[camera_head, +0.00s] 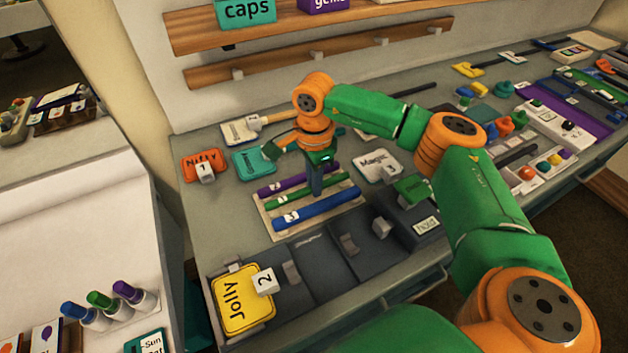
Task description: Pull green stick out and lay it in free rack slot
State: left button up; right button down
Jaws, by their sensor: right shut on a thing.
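A green stick (285,200) with a white label lies in a pale rack (268,222), between a purple stick (271,189) and a blue stick (330,206). My right gripper (316,188) points down over the rack and is shut on the green stick near its middle. The fingers hide that part of the stick. Whether it touches the rack beneath cannot be told. My left gripper is out of view.
A "Magic" card (378,166) lies behind. My right arm covers the table's right middle.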

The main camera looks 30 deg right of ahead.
jog(key=shift+f+b, duration=0.35)
jog(key=shift+f, duration=0.1)
dwell(0.9)
jog(key=c, duration=0.8)
grip_release()
jog(key=shift+c, duration=1.4)
jog(key=shift+r, duration=0.1)
notch_tip(320, 180, up, 8)
jog(key=p, duration=0.6)
